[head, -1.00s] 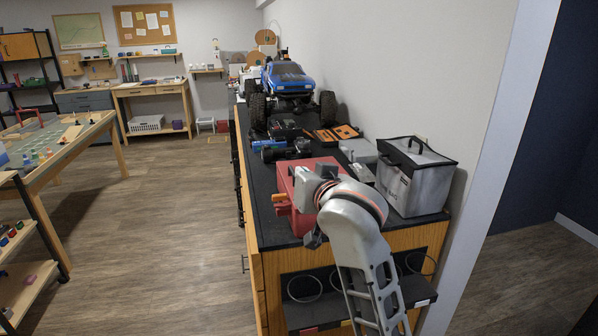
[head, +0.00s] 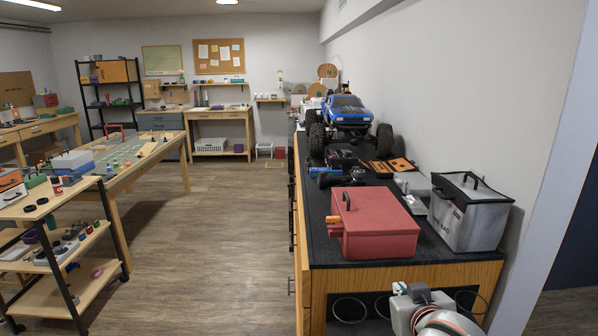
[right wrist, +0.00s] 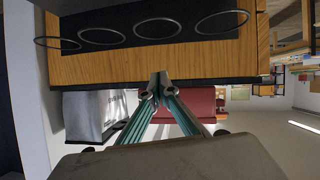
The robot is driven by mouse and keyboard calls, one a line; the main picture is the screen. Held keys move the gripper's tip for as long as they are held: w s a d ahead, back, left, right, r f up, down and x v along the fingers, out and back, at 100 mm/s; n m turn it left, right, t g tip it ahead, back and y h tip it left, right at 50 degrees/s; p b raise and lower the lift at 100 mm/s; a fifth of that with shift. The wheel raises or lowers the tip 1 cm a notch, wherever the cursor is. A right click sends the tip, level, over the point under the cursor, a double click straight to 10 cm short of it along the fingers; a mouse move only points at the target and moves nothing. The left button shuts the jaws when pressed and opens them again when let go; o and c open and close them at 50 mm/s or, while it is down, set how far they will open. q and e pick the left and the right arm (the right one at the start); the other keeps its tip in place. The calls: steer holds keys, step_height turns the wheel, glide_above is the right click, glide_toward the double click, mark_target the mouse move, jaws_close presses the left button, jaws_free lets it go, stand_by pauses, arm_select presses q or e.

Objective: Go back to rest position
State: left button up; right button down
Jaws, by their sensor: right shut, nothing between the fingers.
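My right arm shows at the bottom right of the head view, in front of the near end of the workbench (head: 400,252). The right gripper's fingers (right wrist: 157,88) show in the right wrist view, shut with their tips together and nothing between them. That view is upside down, with the wooden bench end above the fingertips and the red box beyond them. The fingertips are hidden in the head view. My left gripper is in neither view.
On the bench stand a red box (head: 374,222), a grey lidded bin (head: 470,215) and a blue crawler truck (head: 346,116). A wheeled shelf cart (head: 62,240) and a green-topped table (head: 130,150) stand left. The wooden floor (head: 220,240) between is clear.

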steer(key=s+d+f+n+g+h, duration=0.1)
steer(key=s+d+f+n+g, duration=0.1)
steer(key=s+d+f, duration=0.45)
steer(key=s+d+f+n+g+h, duration=0.1)
steer(key=s+d+f+n+g, duration=0.15)
steer(key=s+f, duration=0.65)
steer(key=s+d+f+n+g+h, duration=0.15)
steer(key=s+d+f, duration=0.3)
steer(key=s, duration=0.55)
steer(key=a+f+m+t+y, duration=0.2)
steer(key=a+f+y, duration=0.5)
steer(key=a+f, duration=0.6)
step_height(320, 180, down, 2)
steer(key=shift+w+a+f+m+t, duration=0.1)
steer(key=shift+w+a+m+t, duration=0.15)
steer(key=shift+t, duration=0.55)
